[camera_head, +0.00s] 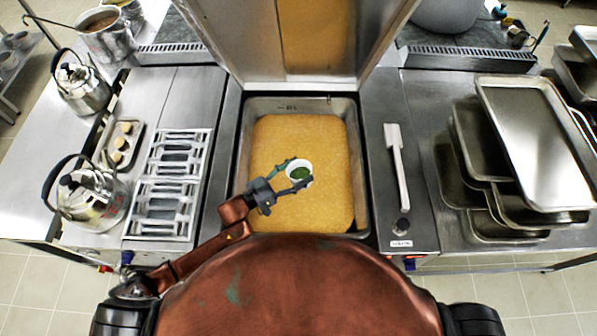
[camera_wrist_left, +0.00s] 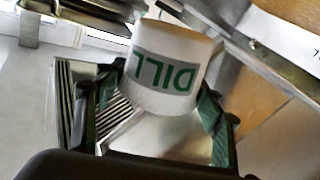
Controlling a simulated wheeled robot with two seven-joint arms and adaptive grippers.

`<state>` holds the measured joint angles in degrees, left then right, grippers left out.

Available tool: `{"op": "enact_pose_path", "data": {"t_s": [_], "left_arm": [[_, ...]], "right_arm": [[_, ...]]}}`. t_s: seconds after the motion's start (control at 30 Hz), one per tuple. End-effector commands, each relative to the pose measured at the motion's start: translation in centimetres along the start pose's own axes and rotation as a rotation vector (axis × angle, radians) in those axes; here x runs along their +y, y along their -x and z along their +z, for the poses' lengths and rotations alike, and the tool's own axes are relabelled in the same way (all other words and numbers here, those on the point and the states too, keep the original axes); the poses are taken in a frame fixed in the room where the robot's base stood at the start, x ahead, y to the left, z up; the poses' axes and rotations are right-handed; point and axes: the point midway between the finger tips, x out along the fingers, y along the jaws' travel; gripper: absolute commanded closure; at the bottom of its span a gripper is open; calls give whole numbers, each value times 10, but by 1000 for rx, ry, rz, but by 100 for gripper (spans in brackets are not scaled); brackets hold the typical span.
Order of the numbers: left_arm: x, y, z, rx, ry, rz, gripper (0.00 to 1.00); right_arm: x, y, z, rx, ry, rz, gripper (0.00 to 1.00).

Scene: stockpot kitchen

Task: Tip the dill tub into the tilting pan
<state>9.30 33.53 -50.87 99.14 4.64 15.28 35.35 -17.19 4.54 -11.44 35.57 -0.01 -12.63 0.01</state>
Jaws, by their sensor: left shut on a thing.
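The dill tub (camera_head: 298,164) is a small white cup with green dill (camera_head: 300,174) showing in its opening. My left gripper (camera_head: 294,176) is shut on it, one finger on each side, and holds it over the middle of the tilting pan (camera_head: 243,135). In the left wrist view the tub (camera_wrist_left: 170,50) shows its green DILL label upside down between the fingers. The tub's exact tilt is hard to tell. The pan holds a yellow-orange, grainy filling (camera_head: 275,140), with no green visible on it. My right gripper is out of view.
The pan's raised lid (camera_head: 245,45) stands behind it. Kettles (camera_head: 90,195), a small tray (camera_head: 122,145) and a metal rack (camera_head: 168,185) stand on the left. A white-handled tool (camera_head: 397,165) lies right of the pan, beside stacked metal trays (camera_head: 530,140).

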Motion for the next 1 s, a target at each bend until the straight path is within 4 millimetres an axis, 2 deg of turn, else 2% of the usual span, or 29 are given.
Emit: {"op": "enact_pose_path", "data": {"t_s": [0.1, 0.43, 0.67, 0.8, 1.0], "left_arm": [[1, 0, -6, 50, 241, 1, 64], [-19, 4, 4, 184, 904, 1, 64], [-35, 7, 9, 259, 1277, 3, 64], [-44, 9, 3, 307, 1517, 4, 64], [-53, 11, 5, 349, 1726, 4, 64]], "right_arm": [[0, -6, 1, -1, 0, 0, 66], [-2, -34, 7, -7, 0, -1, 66], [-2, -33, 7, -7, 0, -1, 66], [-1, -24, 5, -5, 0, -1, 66], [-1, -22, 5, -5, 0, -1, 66]]}}
